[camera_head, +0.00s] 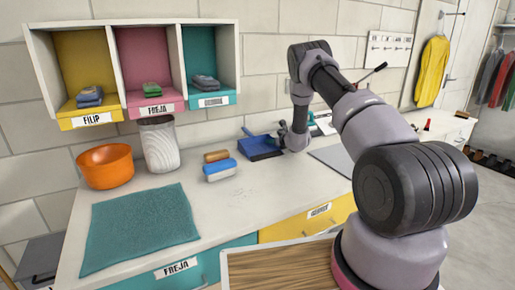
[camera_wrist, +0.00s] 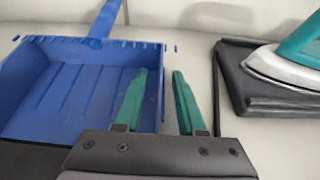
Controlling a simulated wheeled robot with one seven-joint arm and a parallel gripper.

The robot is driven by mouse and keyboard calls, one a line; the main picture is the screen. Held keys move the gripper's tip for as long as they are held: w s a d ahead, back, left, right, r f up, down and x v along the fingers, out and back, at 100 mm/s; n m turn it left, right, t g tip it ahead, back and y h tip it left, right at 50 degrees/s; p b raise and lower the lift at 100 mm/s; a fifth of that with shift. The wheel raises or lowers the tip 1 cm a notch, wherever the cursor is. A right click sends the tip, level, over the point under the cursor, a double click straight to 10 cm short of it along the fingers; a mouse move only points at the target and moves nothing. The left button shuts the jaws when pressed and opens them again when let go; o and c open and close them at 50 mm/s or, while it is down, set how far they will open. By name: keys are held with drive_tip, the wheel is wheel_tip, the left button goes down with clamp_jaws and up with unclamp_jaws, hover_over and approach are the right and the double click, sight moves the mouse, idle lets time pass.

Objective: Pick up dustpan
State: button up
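The blue dustpan (camera_head: 258,152) lies on the white counter near the wall, with its handle pointing back and left. In the wrist view the dustpan (camera_wrist: 60,85) fills the left side, with its handle at the top. My gripper (camera_wrist: 161,73) has two green fingers spread apart with nothing held between them. The left finger overlaps the pan's right part, and the right finger is over the bare counter. The pan's right edge shows between the fingers; I cannot tell whether they touch it. In the head view my arm's end is just right of the dustpan, its fingers hard to make out.
Two brushes (camera_head: 219,170) lie left of the dustpan. An orange bowl (camera_head: 106,167), a ribbed bin (camera_head: 159,146) and a teal cloth (camera_head: 138,226) are farther left. Cubbies (camera_head: 112,26) hang above.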

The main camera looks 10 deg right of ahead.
clamp_jaws()
idle(1.4)
